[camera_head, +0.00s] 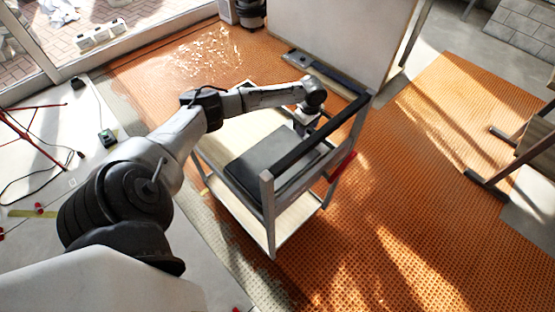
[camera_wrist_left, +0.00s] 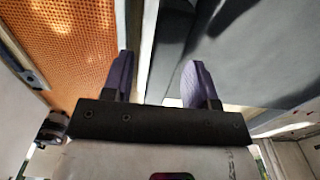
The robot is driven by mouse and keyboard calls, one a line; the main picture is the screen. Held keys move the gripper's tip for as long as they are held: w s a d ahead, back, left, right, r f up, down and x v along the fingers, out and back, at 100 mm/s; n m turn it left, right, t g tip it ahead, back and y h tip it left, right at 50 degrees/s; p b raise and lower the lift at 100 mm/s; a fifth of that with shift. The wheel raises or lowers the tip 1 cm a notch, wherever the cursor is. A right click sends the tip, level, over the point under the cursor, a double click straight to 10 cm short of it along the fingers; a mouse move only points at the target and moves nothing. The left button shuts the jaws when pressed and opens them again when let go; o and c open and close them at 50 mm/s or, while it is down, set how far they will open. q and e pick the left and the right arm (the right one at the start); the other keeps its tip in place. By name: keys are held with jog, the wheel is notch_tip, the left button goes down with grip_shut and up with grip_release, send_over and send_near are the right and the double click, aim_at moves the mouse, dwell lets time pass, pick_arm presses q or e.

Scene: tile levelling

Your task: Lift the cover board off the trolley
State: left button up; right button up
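The trolley (camera_head: 268,215) stands in the middle of the head view, with a metal frame, a pale lower shelf and a black handle bar. A dark grey flat slab (camera_head: 272,157) lies on its top beside a pale wooden surface (camera_head: 232,137). I cannot tell for sure which piece is the cover board. My left gripper (camera_head: 303,122) is over the trolley's top near the handle bar, partly hidden by my wrist. In the left wrist view its two purple fingers (camera_wrist_left: 160,78) are apart, with a grey surface and a pale edge beyond them. My right gripper is out of view.
A large pale panel (camera_head: 345,35) stands upright behind the trolley. Orange matting (camera_head: 430,190) covers the floor to the right and behind. A wooden stand (camera_head: 520,155) is at the right edge. A red tripod (camera_head: 30,135) and cables lie at the left.

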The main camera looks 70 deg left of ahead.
pick_arm(q)
grip_shut()
jog(key=shift+r, duration=0.1)
dwell(1.2)
